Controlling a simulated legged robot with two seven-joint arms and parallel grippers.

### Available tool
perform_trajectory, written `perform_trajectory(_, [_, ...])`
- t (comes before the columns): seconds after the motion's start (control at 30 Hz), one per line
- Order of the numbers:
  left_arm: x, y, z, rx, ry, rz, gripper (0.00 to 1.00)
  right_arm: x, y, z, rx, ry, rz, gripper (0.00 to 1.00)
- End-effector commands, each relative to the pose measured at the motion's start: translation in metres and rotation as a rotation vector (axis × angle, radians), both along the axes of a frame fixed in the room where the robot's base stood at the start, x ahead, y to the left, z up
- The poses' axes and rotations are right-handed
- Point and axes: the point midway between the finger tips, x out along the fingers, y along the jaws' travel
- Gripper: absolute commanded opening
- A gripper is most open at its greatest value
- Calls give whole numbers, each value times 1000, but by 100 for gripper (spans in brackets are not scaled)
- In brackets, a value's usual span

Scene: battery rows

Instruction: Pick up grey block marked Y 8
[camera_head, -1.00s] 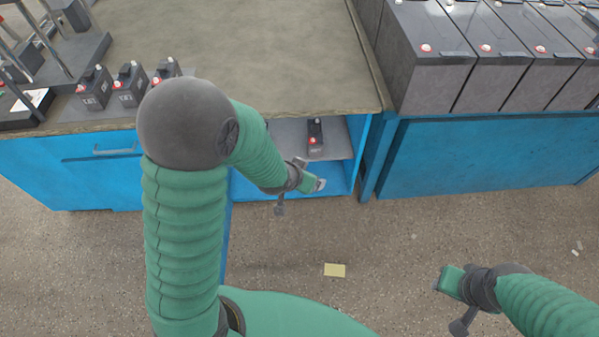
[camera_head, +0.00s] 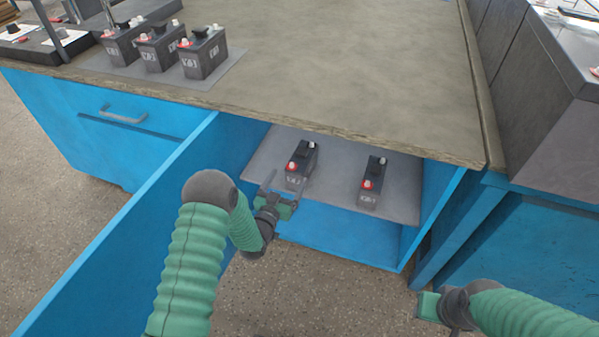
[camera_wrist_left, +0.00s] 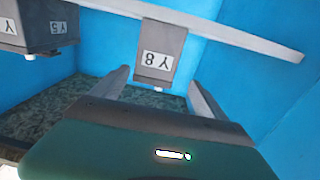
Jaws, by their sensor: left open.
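The grey block marked Y 8 (camera_head: 300,164) is dark, with a red cap on top, and stands on the left part of the shelf inside the blue cabinet. Its label is upside down in the left wrist view (camera_wrist_left: 158,57). My left gripper (camera_head: 284,188) is open, just in front of this block. In the left wrist view the block appears between the two fingers (camera_wrist_left: 156,88), and I cannot tell whether they touch it. My right gripper (camera_head: 428,306) is low at the right, away from the blocks, its fingers unclear.
A similar block marked Y 5 (camera_wrist_left: 40,28) stands to the right on the same shelf (camera_head: 335,198), also in the head view (camera_head: 371,182). The worktop (camera_head: 330,75) overhangs the shelf. A blue panel (camera_head: 130,240) stands left of my left arm. Several similar blocks (camera_head: 160,47) stand on top.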

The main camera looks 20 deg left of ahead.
Motion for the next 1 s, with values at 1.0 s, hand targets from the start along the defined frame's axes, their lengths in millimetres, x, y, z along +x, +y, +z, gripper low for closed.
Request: perform_trajectory(1.0, [80, -8, 6, 0, 1, -1, 50, 0, -1, -51, 0, 0, -1, 34])
